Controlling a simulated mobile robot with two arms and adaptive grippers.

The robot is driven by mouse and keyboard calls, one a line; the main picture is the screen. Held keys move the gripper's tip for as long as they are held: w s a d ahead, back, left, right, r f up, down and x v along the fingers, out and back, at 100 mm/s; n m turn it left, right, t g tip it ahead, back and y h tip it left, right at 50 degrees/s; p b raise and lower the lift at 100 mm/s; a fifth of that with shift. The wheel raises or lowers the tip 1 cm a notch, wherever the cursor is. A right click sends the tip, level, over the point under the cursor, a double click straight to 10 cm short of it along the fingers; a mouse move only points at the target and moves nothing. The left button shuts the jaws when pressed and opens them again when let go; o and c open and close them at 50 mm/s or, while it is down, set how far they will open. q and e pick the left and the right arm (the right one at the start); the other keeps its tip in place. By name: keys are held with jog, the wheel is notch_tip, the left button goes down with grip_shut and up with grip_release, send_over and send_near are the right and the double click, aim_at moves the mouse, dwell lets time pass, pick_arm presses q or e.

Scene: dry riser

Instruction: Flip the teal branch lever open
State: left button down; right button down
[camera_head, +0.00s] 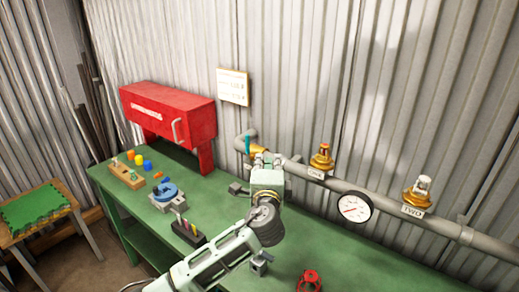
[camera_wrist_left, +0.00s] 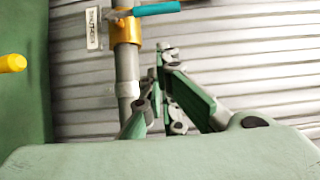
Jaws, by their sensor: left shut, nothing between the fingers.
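The teal branch lever (camera_head: 248,145) stands upright on a brass valve at the bend of the grey pipe (camera_head: 290,168). In the left wrist view the lever (camera_wrist_left: 157,9) shows at the top edge, extending sideways from the brass valve body (camera_wrist_left: 127,31). My left gripper (camera_head: 262,158) is just in front of the pipe, right of the lever, and partly hides the pipe there. In the left wrist view its fingers (camera_wrist_left: 162,68) are closed together and empty, apart from the lever. My right gripper is not in view.
Two brass valves (camera_head: 321,158) (camera_head: 418,192) and a gauge (camera_head: 355,207) sit along the pipe to the right. A red cabinet (camera_head: 168,112) stands at the left. Small tools and a red valve wheel (camera_head: 309,281) are on the green bench (camera_head: 345,262).

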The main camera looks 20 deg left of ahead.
aim_at(248, 148)
pick_arm(q)
jog(key=w+a+p, duration=0.2)
jog(key=w+a, duration=0.2)
jog(key=shift+w, duration=0.3)
jog(key=shift+w, duration=0.1)
